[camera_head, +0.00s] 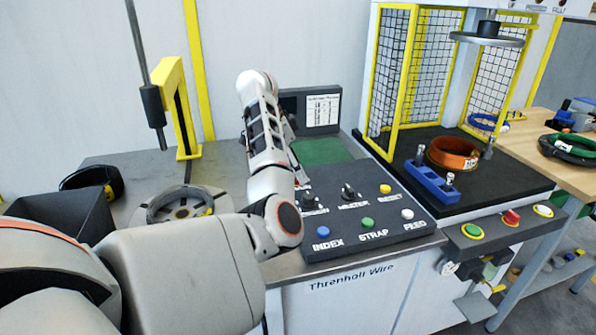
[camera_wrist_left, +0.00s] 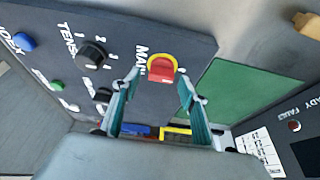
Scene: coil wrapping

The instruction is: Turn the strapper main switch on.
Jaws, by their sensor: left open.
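The main switch (camera_wrist_left: 163,68) is a red knob on a yellow base, at the end of the dark control panel (camera_wrist_left: 185,35) beside a partly hidden "MAIN" label. My left gripper (camera_wrist_left: 159,82) is open. Its two fingers straddle the switch in the left wrist view; I cannot tell if they touch it. The switch's on or off position is not readable. In the head view the control panel (camera_head: 412,232) shows, but my left arm hides the switch and most of the gripper. My right gripper is not in view.
The panel also carries a tension knob (camera_wrist_left: 91,55), a blue index button (camera_head: 323,231), a green strap button (camera_head: 367,222) and a yellow reset button (camera_head: 385,188). A green mat (camera_head: 322,151) lies behind it. A copper coil (camera_head: 453,153) sits in the caged machine at right.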

